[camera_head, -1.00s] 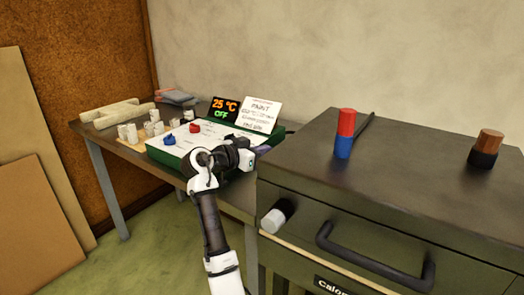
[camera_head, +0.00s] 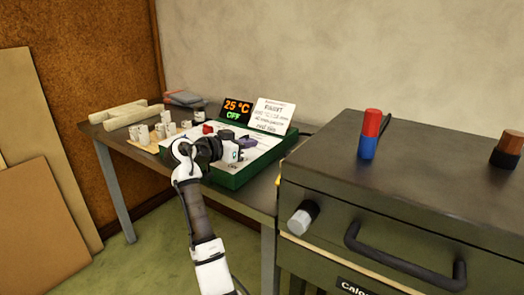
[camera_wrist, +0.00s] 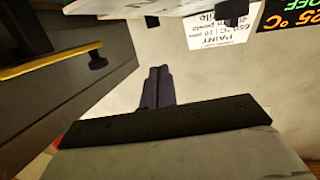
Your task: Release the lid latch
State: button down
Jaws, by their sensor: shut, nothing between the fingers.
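A dark grey metal cabinet (camera_head: 440,165), with partly readable lettering starting "Calo" on its front, stands at the right. A white-tipped black knob (camera_head: 302,218) sticks out from its front at the left, and a black bar handle (camera_head: 405,258) is to the right of it. I cannot tell for certain which part is the lid latch. My gripper (camera_head: 246,143) is over the green-rimmed tray, left of the cabinet and apart from it. In the wrist view its dark fingers (camera_wrist: 157,87) are together and empty. The cabinet front (camera_wrist: 60,60) shows there at upper left.
The green-edged white tray (camera_head: 275,160) lies on the table with a 25 °C OFF display (camera_head: 236,110) and a printed card (camera_head: 270,115) behind it. Small white blocks (camera_head: 165,131) are at its left. A red-and-blue cylinder (camera_head: 369,135) and brown-and-black one (camera_head: 508,149) stand on the cabinet.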

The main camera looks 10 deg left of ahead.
jog(key=shift+s+a+r, duration=0.1)
jog(key=shift+a+r, duration=0.1)
jog(key=shift+a, duration=0.95)
jog(key=shift+a+r, duration=0.2)
jog(key=shift+a, duration=0.9)
